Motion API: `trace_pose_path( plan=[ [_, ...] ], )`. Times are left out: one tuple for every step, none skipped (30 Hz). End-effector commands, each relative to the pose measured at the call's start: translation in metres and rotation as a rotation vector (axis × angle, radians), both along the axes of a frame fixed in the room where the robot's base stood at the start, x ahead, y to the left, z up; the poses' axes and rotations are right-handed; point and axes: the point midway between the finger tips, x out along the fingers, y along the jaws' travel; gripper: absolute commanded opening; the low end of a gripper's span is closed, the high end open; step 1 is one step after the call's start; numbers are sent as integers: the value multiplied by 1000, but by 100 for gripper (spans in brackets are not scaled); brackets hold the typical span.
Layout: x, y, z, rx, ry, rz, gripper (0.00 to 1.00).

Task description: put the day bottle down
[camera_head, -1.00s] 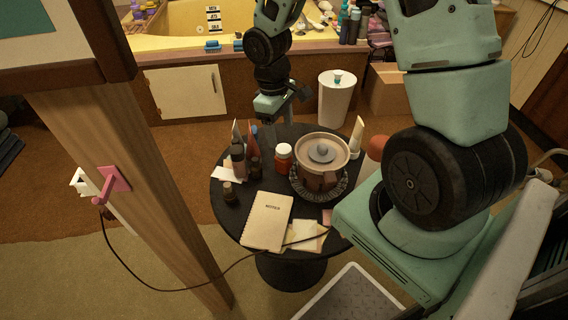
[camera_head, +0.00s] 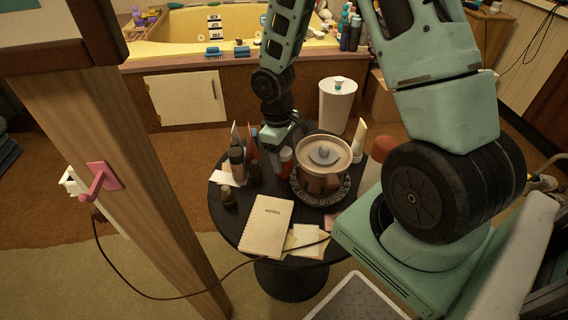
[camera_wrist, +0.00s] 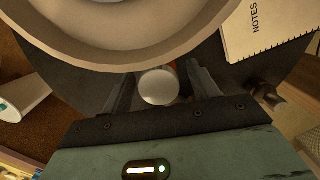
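An orange bottle with a white cap, which I take to be the day bottle, stands on the round black table (camera_head: 228,208); its body (camera_head: 287,163) shows just left of the brown pot in the head view. My gripper (camera_head: 288,146) is low over it and hides its cap there. In the wrist view the round white cap (camera_wrist: 158,87) lies between my two dark fingers, with small gaps seeming to show at its sides. My gripper looks open. How deep the fingers reach beside the bottle cannot be told.
The brown pot (camera_head: 318,180) stands close on the right, and its rim (camera_wrist: 130,62) fills the upper wrist view. A notebook (camera_head: 267,226) and papers lie in front. A white bin (camera_head: 337,103) stands behind.

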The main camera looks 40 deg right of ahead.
Motion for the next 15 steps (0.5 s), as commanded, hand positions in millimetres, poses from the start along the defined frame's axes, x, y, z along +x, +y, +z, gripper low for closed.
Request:
trace_pose_path(
  plan=[
    [0, 0, 0, 0, 0, 0, 45],
    [0, 0, 0, 0, 0, 0, 36],
    [0, 0, 0, 0, 0, 0, 25],
    [0, 0, 0, 0, 0, 0, 17],
    [0, 0, 0, 0, 0, 0, 15],
    [0, 0, 0, 0, 0, 0, 15],
    [0, 0, 0, 0, 0, 0, 15],
    [0, 0, 0, 0, 0, -1, 12],
    [0, 0, 0, 0, 0, -1, 11],
    [0, 0, 0, 0, 0, -1, 11],
    [0, 0, 0, 0, 0, -1, 11],
    [0, 0, 0, 0, 0, -1, 11],
    [0, 0, 0, 0, 0, -1, 11],
    [0, 0, 1, 0, 0, -1, 11],
    [0, 0, 2, 0, -1, -1, 11]
  ],
)
